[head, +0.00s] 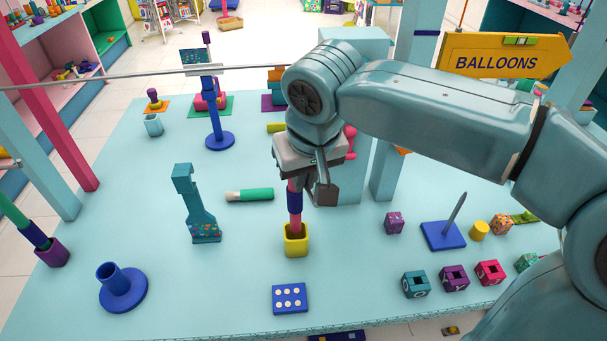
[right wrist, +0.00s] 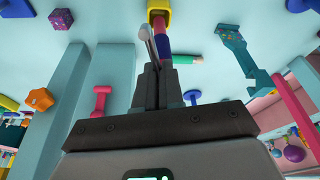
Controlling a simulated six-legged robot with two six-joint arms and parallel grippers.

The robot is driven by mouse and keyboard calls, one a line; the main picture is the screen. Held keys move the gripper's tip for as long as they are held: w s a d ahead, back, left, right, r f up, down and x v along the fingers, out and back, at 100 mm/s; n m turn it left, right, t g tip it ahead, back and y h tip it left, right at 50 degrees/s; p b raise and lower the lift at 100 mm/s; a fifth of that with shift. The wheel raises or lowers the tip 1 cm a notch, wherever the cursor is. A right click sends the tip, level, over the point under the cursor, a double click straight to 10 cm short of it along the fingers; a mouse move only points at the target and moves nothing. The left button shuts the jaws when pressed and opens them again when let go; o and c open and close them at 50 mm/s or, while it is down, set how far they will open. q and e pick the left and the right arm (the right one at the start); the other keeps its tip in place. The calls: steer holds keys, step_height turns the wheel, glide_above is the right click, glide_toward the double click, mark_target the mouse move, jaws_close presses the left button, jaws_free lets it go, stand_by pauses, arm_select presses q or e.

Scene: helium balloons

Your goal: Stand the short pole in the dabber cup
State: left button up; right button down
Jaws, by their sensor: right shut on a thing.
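My right gripper (head: 308,186) is shut on the short pole (head: 295,208), which has a purple-blue upper band and a pink lower part. The pole is roughly upright, and its lower end meets the mouth of the yellow square cup (head: 296,246), which looks like the dabber cup. I cannot tell how deep the end sits. In the right wrist view the pole (right wrist: 158,32) runs from the fingers (right wrist: 155,75) toward the yellow cup (right wrist: 163,5). The fingers hide the pole's upper part. My left gripper is not in view.
A green and white dabber (head: 250,195) lies left of the pole. A teal stand (head: 202,215) and a blue holder (head: 122,286) are farther left. A blue dotted block (head: 290,299) lies in front. Several cubes and a blue spike base (head: 443,236) are at right.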

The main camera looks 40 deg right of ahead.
steer(key=shift+f, duration=0.2)
stand_by(0.5)
steer(key=shift+f+b, duration=0.55)
steer(key=shift+b, duration=0.05)
steer(key=shift+f, duration=0.15)
stand_by(0.4)
steer(key=shift+f+b, duration=0.6)
steer(key=shift+b, duration=0.05)
steer(key=shift+f, duration=0.25)
stand_by(0.3)
steer(key=shift+f+b, duration=0.5)
steer(key=shift+b, duration=0.15)
steer(key=shift+f, duration=0.15)
stand_by(0.3)
steer(key=shift+f+b, duration=0.65)
steer(key=shift+f, duration=0.2)
stand_by(0.4)
